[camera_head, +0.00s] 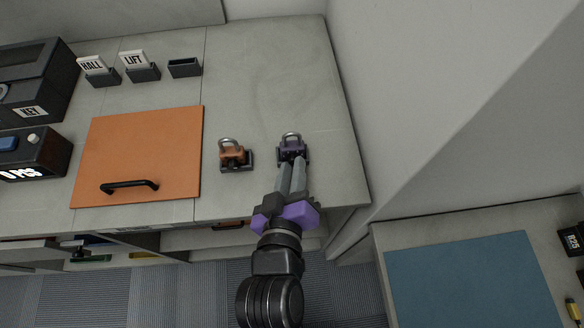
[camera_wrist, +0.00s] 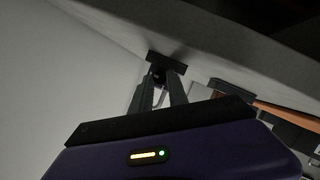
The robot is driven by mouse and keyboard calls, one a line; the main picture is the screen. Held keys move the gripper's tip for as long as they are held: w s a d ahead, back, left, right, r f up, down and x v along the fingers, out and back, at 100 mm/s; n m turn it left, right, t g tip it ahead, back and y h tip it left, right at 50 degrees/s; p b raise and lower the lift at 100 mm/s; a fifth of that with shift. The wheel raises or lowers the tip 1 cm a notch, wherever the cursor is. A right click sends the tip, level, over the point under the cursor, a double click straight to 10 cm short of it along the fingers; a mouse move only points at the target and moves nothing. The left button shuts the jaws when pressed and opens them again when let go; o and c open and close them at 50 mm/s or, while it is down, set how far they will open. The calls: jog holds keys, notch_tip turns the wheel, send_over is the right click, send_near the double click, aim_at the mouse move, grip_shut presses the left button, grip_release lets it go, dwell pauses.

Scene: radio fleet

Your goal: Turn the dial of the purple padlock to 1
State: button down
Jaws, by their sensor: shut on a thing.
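The purple padlock (camera_head: 292,143) stands upright on its dark base near the right end of the grey counter in the head view, its metal shackle on top. My gripper (camera_head: 291,165) reaches it from the front, with both fingertips at the padlock's front face. In the wrist view my gripper (camera_wrist: 159,88) has its fingers converging on a small dark part at the padlock (camera_wrist: 158,72), which I take to be the dial. The fingers are shut on it. The dial's number cannot be read, as the fingers cover it.
An orange padlock (camera_head: 233,154) stands close to the left on the same counter. An orange panel (camera_head: 140,155) with a black handle lies further left. Small holders labelled HALL (camera_head: 99,70) and LIFT (camera_head: 140,66) stand behind it. A wall rises to the right.

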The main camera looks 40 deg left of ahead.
jog(key=c, duration=1.3)
grip_release()
jog(key=b+v, duration=0.1)
jog(key=v, duration=0.6)
jog(key=shift+s+d+r, duration=0.1)
jog(key=shift+s+d, duration=0.15)
jog(key=shift+s, duration=0.05)
